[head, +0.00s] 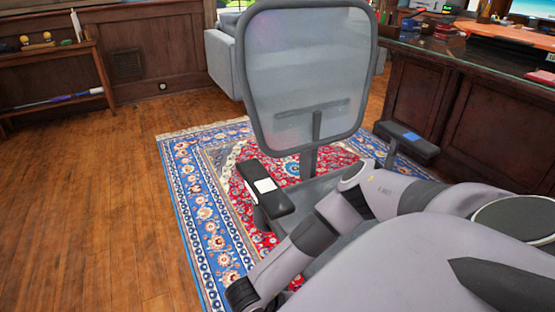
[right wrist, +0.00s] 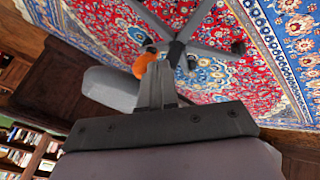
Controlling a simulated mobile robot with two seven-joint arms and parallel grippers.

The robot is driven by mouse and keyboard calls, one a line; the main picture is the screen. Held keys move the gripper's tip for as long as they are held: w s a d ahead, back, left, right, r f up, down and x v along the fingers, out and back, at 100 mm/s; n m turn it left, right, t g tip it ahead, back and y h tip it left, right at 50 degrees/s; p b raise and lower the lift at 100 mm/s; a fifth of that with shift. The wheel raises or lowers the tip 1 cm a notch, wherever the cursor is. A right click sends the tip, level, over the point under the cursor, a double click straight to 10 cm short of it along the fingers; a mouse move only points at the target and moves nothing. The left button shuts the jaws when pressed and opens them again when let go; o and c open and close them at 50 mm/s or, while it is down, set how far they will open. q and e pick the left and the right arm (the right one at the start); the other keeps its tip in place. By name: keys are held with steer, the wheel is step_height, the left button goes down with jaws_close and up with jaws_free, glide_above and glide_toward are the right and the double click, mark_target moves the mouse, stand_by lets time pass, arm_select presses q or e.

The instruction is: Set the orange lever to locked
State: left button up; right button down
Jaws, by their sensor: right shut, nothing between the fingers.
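An office chair (head: 310,75) with a grey mesh back and dark armrests stands in front of me. In the right wrist view, the orange lever (right wrist: 143,62) shows beyond my right gripper (right wrist: 159,66), partly hidden by the fingers. It lies beside the chair's grey seat (right wrist: 105,86) and dark column. My right gripper is shut and empty, with its fingertips close to the lever. I cannot tell whether they touch it. The lever does not show in the head view, where my right arm crosses the lower part of the chair. My left gripper is not in view.
The chair stands on a red and blue patterned rug (head: 195,215). A dark wood desk (head: 440,95) stands at the right, a grey sofa (head: 222,60) behind and a low wooden shelf (head: 55,75) at the far left. The wooden floor (head: 90,210) at the left is clear.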

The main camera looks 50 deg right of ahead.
steer(key=shift+w, duration=0.1)
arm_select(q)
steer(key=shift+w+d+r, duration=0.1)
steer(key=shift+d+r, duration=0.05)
arm_select(e)
steer(key=shift+w+d, duration=0.45)
steer(key=shift+w, duration=0.1)
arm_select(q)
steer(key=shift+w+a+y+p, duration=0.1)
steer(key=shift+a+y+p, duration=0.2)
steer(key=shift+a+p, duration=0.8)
arm_select(e)
steer(key=w+a+f+v, duration=0.1)
steer(key=w+v, duration=0.1)
steer(key=v, duration=1)
steer(key=shift+a, duration=0.3)
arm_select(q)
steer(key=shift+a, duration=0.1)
arm_select(e)
steer(key=shift+f, duration=0.1)
